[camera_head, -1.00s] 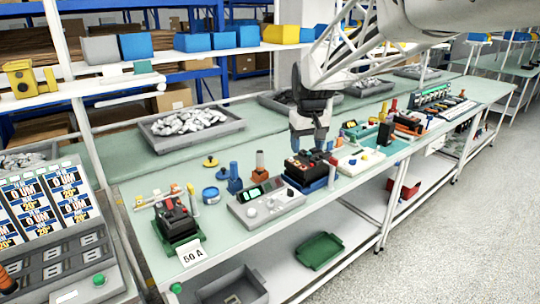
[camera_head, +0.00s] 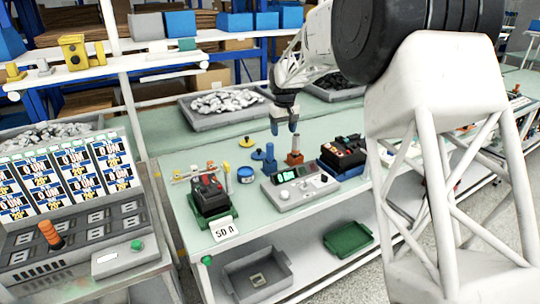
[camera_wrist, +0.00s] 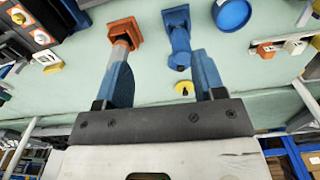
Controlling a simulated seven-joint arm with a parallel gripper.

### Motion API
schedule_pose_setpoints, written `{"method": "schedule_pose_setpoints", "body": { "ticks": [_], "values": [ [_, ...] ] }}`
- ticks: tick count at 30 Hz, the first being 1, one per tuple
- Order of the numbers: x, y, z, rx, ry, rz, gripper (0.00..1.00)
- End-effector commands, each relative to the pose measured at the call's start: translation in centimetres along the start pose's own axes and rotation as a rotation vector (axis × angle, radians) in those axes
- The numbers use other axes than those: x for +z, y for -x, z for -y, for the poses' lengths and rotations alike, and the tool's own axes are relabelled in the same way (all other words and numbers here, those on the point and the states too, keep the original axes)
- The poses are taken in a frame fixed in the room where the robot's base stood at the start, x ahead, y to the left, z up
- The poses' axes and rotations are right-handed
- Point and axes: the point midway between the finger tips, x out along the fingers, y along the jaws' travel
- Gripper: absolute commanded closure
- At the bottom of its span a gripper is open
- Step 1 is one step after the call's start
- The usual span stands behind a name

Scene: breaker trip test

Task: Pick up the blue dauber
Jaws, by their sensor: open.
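The blue dauber (camera_head: 270,158) stands on the pale green bench top, between a blue-lidded round pot and an orange-based dauber. In the wrist view the blue dauber (camera_wrist: 179,38) lies beyond my fingertips, nearer the right finger. My gripper (camera_head: 283,127) hangs above and slightly behind the daubers in the head view. In the wrist view my gripper (camera_wrist: 162,65) has its two blue fingers wide apart with nothing between them. The left finger overlaps the grey handle of the orange-based dauber (camera_wrist: 124,30) in that view; I cannot tell whether they touch.
The blue pot (camera_head: 246,174) and a yellow knobbed disc (camera_head: 247,142) are close by. A grey test console (camera_head: 300,190) is in front, with a black breaker (camera_head: 343,153) to the right and another on a green base (camera_head: 209,195) to the left.

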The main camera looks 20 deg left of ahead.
Motion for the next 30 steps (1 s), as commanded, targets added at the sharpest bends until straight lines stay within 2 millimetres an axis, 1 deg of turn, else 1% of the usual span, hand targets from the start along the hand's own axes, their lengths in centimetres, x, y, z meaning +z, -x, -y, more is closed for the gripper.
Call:
{"method": "schedule_pose_setpoints", "body": {
  "ticks": [1, 3, 6, 10, 14, 24, 30],
  "values": [
    [-1.3, -1.0, 0.6, -0.002, 0.015, 0.005, 0.37],
    [-2.7, -2.0, 1.2, -0.003, 0.032, 0.009, 0.37],
    [-4.3, -3.2, 1.9, -0.005, 0.050, 0.014, 0.37],
    [-5.5, -4.2, 2.6, -0.007, 0.066, 0.018, 0.37],
    [-6.0, -4.5, 2.8, -0.007, 0.071, 0.019, 0.37],
    [-6.0, -4.6, 2.8, -0.007, 0.071, 0.019, 0.37],
    [-5.9, -5.9, 2.8, -0.007, 0.071, 0.021, 0.37]
  ]
}}
